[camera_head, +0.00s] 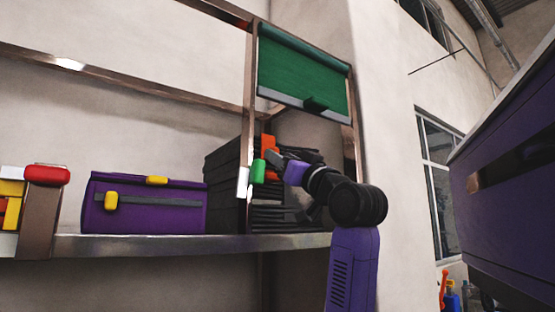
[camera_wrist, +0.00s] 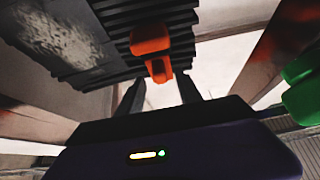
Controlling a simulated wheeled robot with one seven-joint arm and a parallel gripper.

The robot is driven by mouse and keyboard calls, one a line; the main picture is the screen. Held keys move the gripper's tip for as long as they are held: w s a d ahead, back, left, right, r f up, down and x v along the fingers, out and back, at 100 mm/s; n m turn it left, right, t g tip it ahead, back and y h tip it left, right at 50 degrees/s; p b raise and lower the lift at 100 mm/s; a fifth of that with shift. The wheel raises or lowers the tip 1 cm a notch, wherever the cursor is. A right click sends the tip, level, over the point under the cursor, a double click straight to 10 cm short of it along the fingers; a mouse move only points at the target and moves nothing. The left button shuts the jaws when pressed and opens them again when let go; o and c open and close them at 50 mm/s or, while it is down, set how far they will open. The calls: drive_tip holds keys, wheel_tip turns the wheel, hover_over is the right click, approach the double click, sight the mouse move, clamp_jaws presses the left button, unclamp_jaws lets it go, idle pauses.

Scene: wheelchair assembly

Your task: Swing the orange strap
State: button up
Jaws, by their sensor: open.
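The orange strap (camera_wrist: 152,45) shows in the wrist view as a short band with a loop at its lower end, against a black ridged case (camera_wrist: 90,35). In the head view the orange strap (camera_head: 269,143) is a small upright piece at the front of the black case (camera_head: 225,165), partly hidden. My gripper (camera_wrist: 161,88) is open, its two dark fingers pointing at the case on either side below the strap's loop. Nothing is between the fingers. In the head view my gripper (camera_head: 279,158) is close to the strap; whether it touches cannot be told.
A green part (camera_head: 258,172) and a white part (camera_head: 243,182) sit by the shelf post, close to my gripper. The green part also shows at right in the wrist view (camera_wrist: 303,88). A purple case (camera_head: 150,218) stands left on the shelf (camera_head: 150,244). A green panel (camera_head: 303,70) hangs above.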

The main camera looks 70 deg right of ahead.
drive_tip(key=b+v, duration=0.1)
drive_tip(key=v, duration=0.4)
drive_tip(key=shift+s, duration=0.1)
drive_tip(key=shift+f, duration=0.1)
idle(0.4)
